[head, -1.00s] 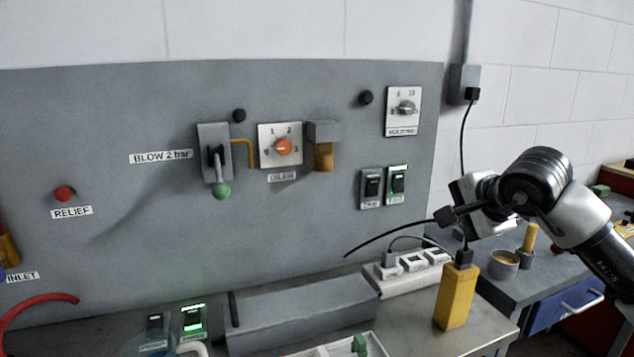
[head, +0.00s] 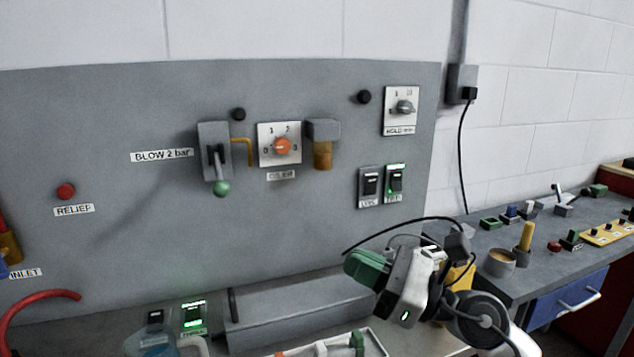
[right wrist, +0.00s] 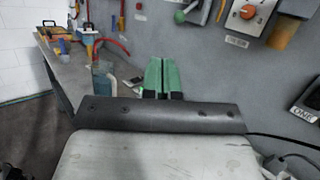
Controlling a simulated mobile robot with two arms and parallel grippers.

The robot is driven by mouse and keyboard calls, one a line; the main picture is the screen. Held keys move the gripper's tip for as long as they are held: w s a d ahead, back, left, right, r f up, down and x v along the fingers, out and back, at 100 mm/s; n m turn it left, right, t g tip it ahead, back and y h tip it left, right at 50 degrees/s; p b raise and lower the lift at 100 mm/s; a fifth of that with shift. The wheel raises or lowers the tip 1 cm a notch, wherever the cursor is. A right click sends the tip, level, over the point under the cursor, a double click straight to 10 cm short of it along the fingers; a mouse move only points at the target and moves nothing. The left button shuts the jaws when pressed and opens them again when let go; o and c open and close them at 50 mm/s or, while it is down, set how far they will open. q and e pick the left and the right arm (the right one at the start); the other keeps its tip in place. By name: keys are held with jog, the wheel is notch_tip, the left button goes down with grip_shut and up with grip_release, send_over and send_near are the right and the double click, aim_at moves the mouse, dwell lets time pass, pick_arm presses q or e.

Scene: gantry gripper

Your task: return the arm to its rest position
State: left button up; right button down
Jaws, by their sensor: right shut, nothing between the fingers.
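My right gripper (head: 362,268) is low at the right of the head view, above the bench and in front of the grey panel (head: 320,220). Its green fingers point left and are closed together with nothing between them. In the right wrist view the two green fingers (right wrist: 162,76) stand side by side, shut, in front of the panel. My right arm comes in from the lower right and hides part of the yellow block (head: 460,272) and most of the power strip behind it. My left gripper is not in view.
A long grey box (head: 300,308) lies on the bench left of my gripper. A white tray (head: 376,342) is below it. A lever with a green knob (head: 221,188) sticks out of the panel. A side bench (head: 545,262) at the right holds a cup (head: 501,262) and small parts.

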jog(key=s+d+f+n+t+h, duration=0.35)
jog(key=d+f+n+h, duration=0.45)
jog(key=f+n+h, duration=0.5)
jog(key=s+d+f+n+t+h, duration=0.3)
jog(key=d+f+n+h, duration=0.5)
jog(key=n, duration=0.9)
jog(key=s+a+f+m+g+y, duration=0.1)
jog(key=s+f+m+g, duration=0.2)
jog(key=s+f+g, duration=0.55)
jog(key=s+f+m+g+y, duration=0.1)
jog(key=s+f+m+g, duration=0.2)
jog(key=s+f, duration=0.55)
notch_tip(320, 180, down, 21)
jog(key=s+g+p, duration=0.1)
jog(key=s, duration=0.2)
jog(key=s+d+f+g+p, duration=0.1)
jog(key=s+d+f, duration=0.1)
jog(key=s+f, duration=1.3)
jog(key=shift+s+d+f+p, duration=0.2)
jog(key=shift+s+f+p, duration=0.15)
jog(key=shift+s, duration=0.25)
